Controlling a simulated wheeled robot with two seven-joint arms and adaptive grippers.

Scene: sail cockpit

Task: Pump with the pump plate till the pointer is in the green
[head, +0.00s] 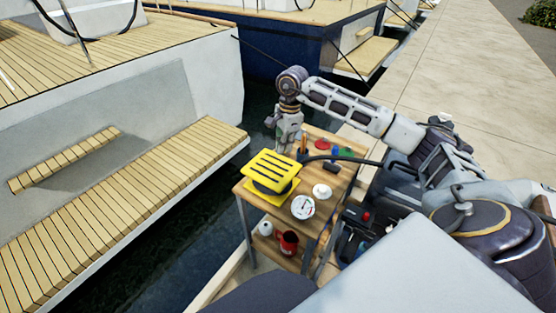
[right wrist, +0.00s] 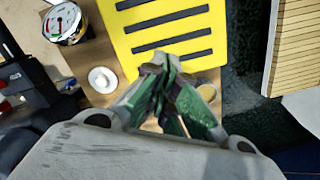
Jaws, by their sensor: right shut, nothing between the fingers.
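The foot pump stands on the near left of a wooden cart top. Its slotted yellow pump plate (head: 274,168) sits raised and slightly tilted over a black body and yellow base; it also shows in the right wrist view (right wrist: 178,52). A round white gauge (head: 303,207) stands beside it. In the right wrist view the gauge (right wrist: 63,22) shows green and red marks, but the pointer is too small to read surely. My right gripper (right wrist: 158,65) is shut and empty, fingertips over the plate's edge. Contact cannot be told. My left gripper is out of view.
A white round piece (head: 321,191) lies near the gauge. Coloured discs (head: 335,150) and a black hose (head: 345,160) are at the cart's back. A red can (head: 288,243) stands on the lower shelf. Water and a boat's slatted step (head: 120,210) lie to the left.

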